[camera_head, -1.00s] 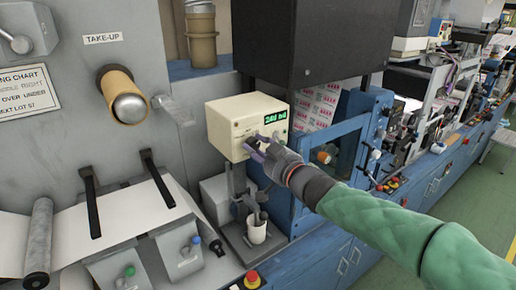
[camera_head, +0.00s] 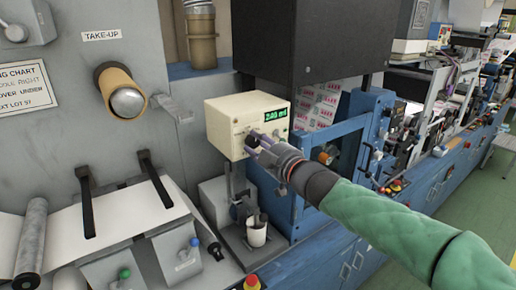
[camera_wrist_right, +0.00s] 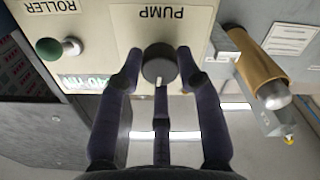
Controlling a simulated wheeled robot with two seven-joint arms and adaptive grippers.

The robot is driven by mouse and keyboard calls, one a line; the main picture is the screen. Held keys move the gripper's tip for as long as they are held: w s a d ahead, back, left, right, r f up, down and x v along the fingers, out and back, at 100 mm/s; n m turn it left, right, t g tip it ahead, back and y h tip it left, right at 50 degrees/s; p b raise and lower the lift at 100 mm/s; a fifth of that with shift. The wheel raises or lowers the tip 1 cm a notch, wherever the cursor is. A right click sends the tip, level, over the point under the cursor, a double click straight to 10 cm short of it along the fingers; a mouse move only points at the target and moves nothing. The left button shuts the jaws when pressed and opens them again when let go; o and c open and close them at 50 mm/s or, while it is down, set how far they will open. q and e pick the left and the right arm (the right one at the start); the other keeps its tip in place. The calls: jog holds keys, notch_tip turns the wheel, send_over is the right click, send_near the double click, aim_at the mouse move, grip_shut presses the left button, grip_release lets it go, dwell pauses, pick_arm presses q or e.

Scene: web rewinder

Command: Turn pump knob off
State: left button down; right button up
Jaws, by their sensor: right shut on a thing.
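The cream pump control box (camera_head: 222,128) stands below the black housing, with a green display reading about 240 ml. The round dark pump knob (camera_wrist_right: 158,64) sits beside the upside-down PUMP label in the right wrist view. Its pale pointer line faces the lower edge of that view. My right gripper (camera_head: 256,141) is at the box's front. In the wrist view its dark fingers (camera_wrist_right: 160,68) are closed around the knob, one on each side, with another finger below it. In the head view the gripper hides the knob. My left gripper is out of view.
The TAKE-UP roll core (camera_head: 122,95) projects at left. A white cup (camera_head: 257,232) stands under the box. A blue machine frame (camera_head: 355,145) is close on the right.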

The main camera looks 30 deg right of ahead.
jog(key=shift+f+n, duration=0.1)
jog(key=shift+n, duration=0.4)
jog(key=o, duration=1.1)
jog(key=shift+o, duration=0.2)
jog(key=s, duration=1.2)
jog(key=shift+d, duration=0.45)
